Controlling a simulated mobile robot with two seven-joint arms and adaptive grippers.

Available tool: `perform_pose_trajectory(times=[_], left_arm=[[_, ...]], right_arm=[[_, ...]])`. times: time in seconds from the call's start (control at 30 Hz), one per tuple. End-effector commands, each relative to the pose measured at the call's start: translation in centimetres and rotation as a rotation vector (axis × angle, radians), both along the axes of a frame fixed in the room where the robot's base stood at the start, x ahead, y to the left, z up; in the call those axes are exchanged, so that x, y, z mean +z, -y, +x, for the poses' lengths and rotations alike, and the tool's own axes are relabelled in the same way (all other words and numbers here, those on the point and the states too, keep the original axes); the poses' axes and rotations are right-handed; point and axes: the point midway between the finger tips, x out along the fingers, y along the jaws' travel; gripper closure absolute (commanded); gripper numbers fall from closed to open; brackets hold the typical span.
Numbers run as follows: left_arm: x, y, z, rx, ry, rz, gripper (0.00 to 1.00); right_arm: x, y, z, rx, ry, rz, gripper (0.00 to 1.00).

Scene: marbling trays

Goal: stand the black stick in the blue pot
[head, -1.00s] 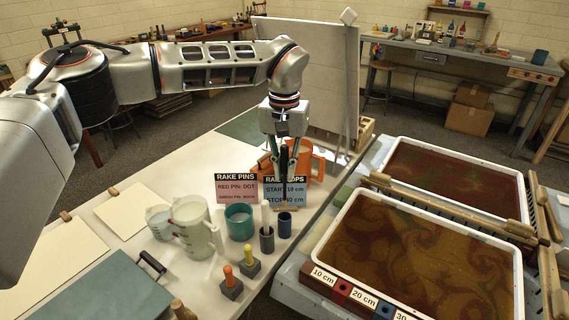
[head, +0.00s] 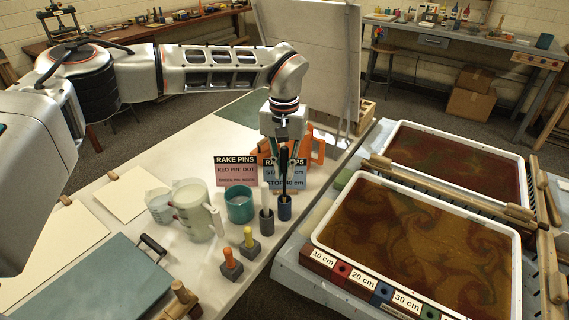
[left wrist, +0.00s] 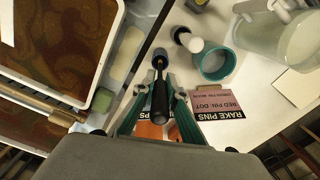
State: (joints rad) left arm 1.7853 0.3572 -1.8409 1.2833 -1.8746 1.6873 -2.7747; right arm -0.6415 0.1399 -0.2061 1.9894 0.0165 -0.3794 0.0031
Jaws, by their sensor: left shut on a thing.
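My left gripper (head: 285,168) is shut on the black stick (head: 284,182) and holds it upright, directly above the blue pot (head: 285,212). The stick's lower end is at the pot's mouth; I cannot tell how far inside it is. In the left wrist view, the black stick (left wrist: 160,98) runs between the fingers (left wrist: 158,105) toward the blue pot (left wrist: 160,60), and its tip overlaps the pot's opening. The pot stands upright on the white table. My right gripper is not in view.
A teal cup (head: 240,206), a pitcher (head: 193,212) and two signs (head: 235,171) are near. An orange object (head: 318,150) is behind the gripper. Marbling trays (head: 330,246) lie to the right.

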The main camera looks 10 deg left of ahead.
Motion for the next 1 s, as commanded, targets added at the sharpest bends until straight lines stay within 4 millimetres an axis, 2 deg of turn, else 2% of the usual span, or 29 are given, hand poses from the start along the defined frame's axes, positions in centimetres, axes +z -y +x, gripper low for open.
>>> perform_pose_trajectory(times=[0.6,1.0], left_arm=[[-3.4,0.0,0.0,0.000,-0.001,0.000,0.99],[-4.2,0.0,0.0,0.000,0.000,0.000,0.99]], right_arm=[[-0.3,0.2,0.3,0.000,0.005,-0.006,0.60],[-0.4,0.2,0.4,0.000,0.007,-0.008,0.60]])
